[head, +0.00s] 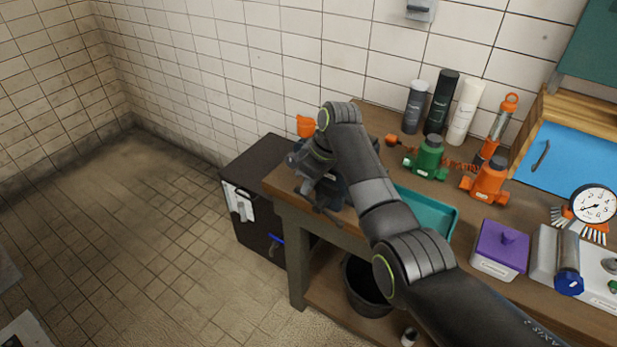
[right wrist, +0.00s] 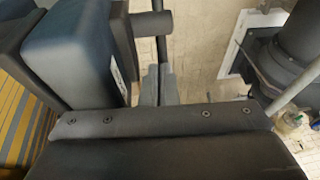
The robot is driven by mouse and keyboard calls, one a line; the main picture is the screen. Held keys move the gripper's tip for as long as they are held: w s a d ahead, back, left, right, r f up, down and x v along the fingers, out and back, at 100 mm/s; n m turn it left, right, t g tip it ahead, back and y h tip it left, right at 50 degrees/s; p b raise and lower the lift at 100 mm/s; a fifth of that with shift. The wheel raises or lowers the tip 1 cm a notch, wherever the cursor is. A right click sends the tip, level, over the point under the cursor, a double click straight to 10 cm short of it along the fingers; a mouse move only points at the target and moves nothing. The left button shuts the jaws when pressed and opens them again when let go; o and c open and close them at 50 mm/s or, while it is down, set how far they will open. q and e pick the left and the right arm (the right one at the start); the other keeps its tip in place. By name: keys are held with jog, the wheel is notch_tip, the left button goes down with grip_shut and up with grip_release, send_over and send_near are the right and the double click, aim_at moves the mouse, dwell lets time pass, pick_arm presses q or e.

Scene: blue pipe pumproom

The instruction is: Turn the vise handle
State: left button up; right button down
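The vise (head: 334,192) is a blue-grey block at the left end of the wooden workbench, partly hidden by my right arm. Its body fills the upper left of the right wrist view (right wrist: 75,60). The vise handle (right wrist: 161,42) is a thin dark rod across the end of the screw in that view. My right gripper (head: 309,172) is at the vise's front left side. In the right wrist view its two grey fingers (right wrist: 158,86) are close together, with the rod running down between them, so they look shut on the handle. My left gripper is not in view.
A teal tray (head: 432,212), green valve (head: 428,158), orange valve (head: 488,180) and purple-lidded box (head: 500,248) stand right of the vise. Several bottles (head: 440,100) stand by the wall. A dark cabinet (head: 262,205) adjoins the bench's left end.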

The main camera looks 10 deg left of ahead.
jog(key=shift+d, duration=0.1)
jog(key=shift+r, duration=0.1)
notch_tip(320, 180, up, 11)
jog(key=b, duration=0.2)
send_over(325, 200)
jog(key=shift+p+v, duration=2.85)
jog(key=shift+p, duration=0.25)
